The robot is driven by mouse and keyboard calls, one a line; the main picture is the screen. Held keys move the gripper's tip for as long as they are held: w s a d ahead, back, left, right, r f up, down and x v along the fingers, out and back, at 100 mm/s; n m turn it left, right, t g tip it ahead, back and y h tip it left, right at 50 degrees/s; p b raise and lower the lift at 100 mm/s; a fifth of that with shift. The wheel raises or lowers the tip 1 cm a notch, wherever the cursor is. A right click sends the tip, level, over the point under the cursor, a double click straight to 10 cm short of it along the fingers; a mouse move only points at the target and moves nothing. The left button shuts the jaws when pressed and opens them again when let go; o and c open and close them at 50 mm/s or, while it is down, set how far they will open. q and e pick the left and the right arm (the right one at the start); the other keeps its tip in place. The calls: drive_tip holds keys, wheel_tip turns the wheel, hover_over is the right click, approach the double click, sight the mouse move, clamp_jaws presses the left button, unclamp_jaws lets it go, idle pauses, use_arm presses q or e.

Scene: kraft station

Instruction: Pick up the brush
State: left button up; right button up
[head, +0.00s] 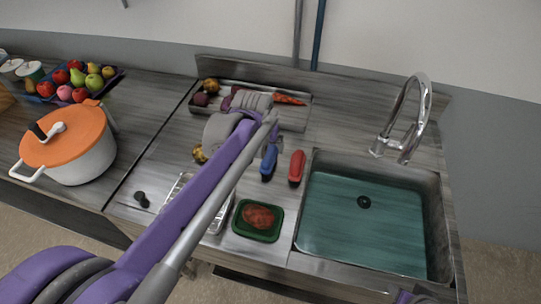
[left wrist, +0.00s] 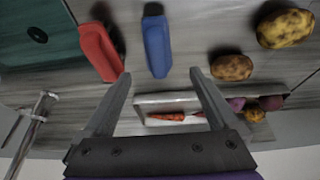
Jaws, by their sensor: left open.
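Two brush-like things lie side by side on the worktop left of the sink, a blue one (head: 269,162) and a red one (head: 297,167). I cannot tell for sure which is the brush. In the left wrist view the blue one (left wrist: 156,46) lies just beyond and between my fingertips, and the red one (left wrist: 99,52) lies to its left, with dark parts beside it. My left gripper (left wrist: 160,74) is open and empty, with nothing touching the fingers. In the head view my left arm hides much of the gripper. My right gripper is out of view.
A sink (head: 447,225) with a tap (head: 413,110) is on the right. A green tray (head: 238,228) holds reddish food near the front. A long tray (head: 305,113) with a carrot stands at the back; potatoes (left wrist: 286,28) lie nearby. A white pot (head: 83,165) stands left.

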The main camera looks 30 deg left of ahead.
sight(269, 152)
use_arm(q)
drive_tip(key=x, duration=0.7)
drive_tip(key=shift+w+d+f, duration=0.1)
drive_tip(key=shift+w, duration=0.05)
clamp_jaws()
idle(0.3)
wheel_tip(269, 152, up, 10)
drive_tip(key=shift+r+p, duration=0.1)
drive_tip(key=shift+p, duration=0.2)
drive_tip(key=c, duration=0.6)
unclamp_jaws()
drive_tip(key=c, duration=0.7)
